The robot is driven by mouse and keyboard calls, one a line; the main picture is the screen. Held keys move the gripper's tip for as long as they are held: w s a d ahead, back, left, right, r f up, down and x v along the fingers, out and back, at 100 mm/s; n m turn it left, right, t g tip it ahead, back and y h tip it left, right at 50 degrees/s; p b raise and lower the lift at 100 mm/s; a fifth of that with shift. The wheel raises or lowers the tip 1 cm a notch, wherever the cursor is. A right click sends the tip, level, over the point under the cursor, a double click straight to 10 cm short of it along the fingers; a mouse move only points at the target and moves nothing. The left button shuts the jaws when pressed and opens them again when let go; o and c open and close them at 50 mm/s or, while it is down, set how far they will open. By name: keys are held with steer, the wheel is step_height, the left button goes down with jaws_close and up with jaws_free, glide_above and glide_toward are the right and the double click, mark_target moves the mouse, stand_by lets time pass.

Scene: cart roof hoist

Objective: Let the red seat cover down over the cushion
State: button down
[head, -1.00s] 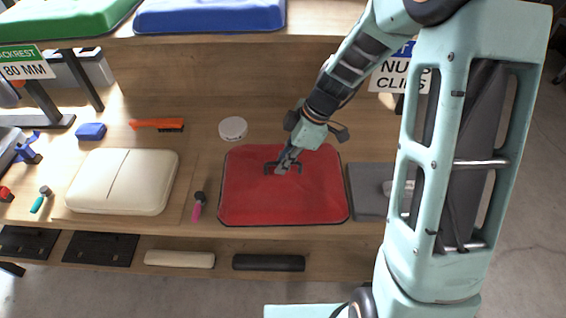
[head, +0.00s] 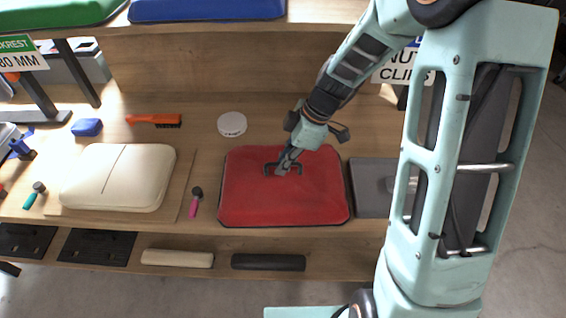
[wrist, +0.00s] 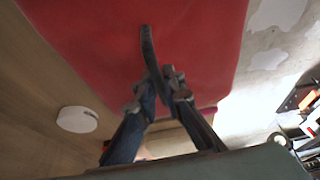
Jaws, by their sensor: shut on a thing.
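The red seat cover (head: 250,205) is a flat panel with rounded corners and a dark edge. It hangs, seemingly level, over the middle of the bench, right of the cream cushion (head: 118,178). It also fills the upper part of the wrist view (wrist: 100,35). My gripper (head: 284,167) is shut on the cover's dark handle (head: 268,168), which shows as a curved bar in the wrist view (wrist: 149,50). The cushion lies on a board, uncovered and apart from the cover. What is beneath the cover is hidden, and its height above the bench is hard to judge.
A grey pad (head: 372,190) lies just right of the cover. A round white disc (head: 232,124) is behind it, and a pink-handled tool (head: 195,204) lies between cushion and cover. An orange brush (head: 153,120) is farther back. An upper shelf (head: 330,12) crosses above.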

steer(key=shift+s+f+b, duration=0.1)
steer(key=shift+f+b, duration=0.25)
steer(key=shift+b, duration=0.2)
stand_by(0.4)
steer(key=c, duration=2)
jaws_free()
steer(key=shift+o, duration=0.2)
steer(key=v, duration=1.2)
